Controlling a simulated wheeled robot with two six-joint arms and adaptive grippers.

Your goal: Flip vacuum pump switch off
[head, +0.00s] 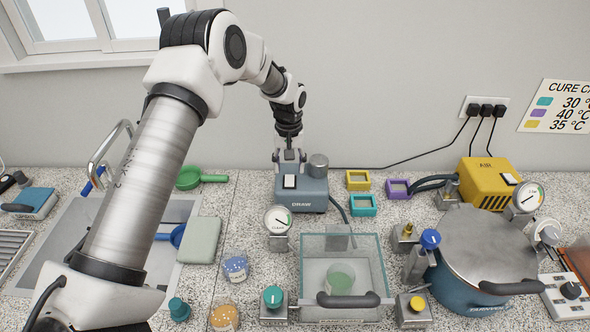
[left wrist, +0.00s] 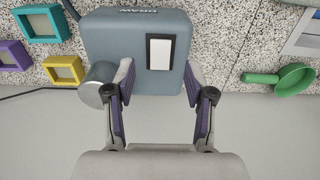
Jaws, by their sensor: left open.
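The vacuum pump is a blue-grey box (head: 314,205) marked DRAW, at the back of the counter in the head view. On its top is a white rocker switch (head: 290,181) in a dark frame. In the left wrist view the pump (left wrist: 112,35) fills the upper middle, with the switch (left wrist: 159,53) plain to see. Which way the rocker is tipped I cannot tell. My left gripper (head: 289,155) is open and empty, at the pump's back edge. In the left wrist view its fingers (left wrist: 158,82) stand apart, to either side of the switch's line.
A grey cylinder (head: 318,166) stands on the pump's back corner. Yellow (head: 358,180), teal (head: 363,205) and purple (head: 398,189) frames lie to the right. A green scoop (head: 190,178) lies left. A clear chamber (head: 311,262) with a gauge (head: 278,220) stands in front.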

